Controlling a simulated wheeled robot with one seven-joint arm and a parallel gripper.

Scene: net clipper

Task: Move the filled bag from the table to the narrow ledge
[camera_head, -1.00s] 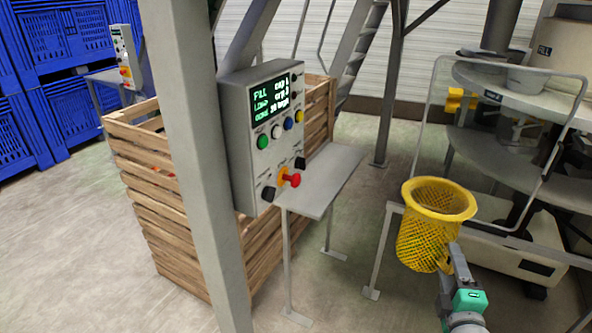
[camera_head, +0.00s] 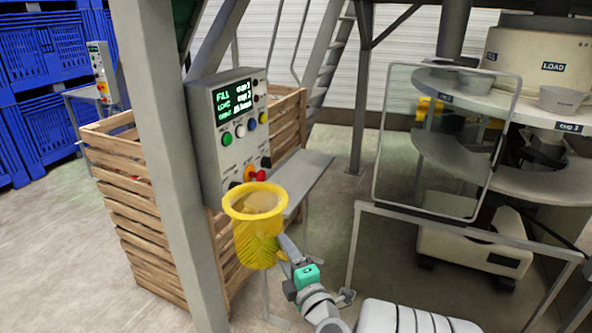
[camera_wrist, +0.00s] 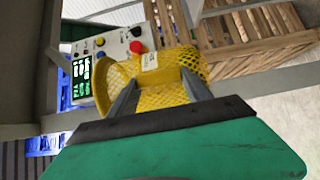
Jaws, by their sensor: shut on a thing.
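A yellow net bag (camera_head: 256,235) with a wide round rim hangs upright in my gripper (camera_head: 284,250). Pale contents show dimly inside its open top. In the wrist view the bag (camera_wrist: 160,75) lies between the two grey fingers of my gripper (camera_wrist: 162,92), which are shut on it. The narrow grey ledge (camera_head: 308,172) sticks out at the right of the control panel (camera_head: 232,120). The bag is in front of the ledge's near end in the picture and hides part of it. I cannot tell how far apart they are.
A grey post (camera_head: 165,150) stands left of the panel. A slatted wooden crate (camera_head: 130,200) is behind it. At the right are a clear guard (camera_head: 430,150) and a round machine (camera_head: 545,65) with cups. A red stop button (camera_head: 261,175) sits just above the bag's rim.

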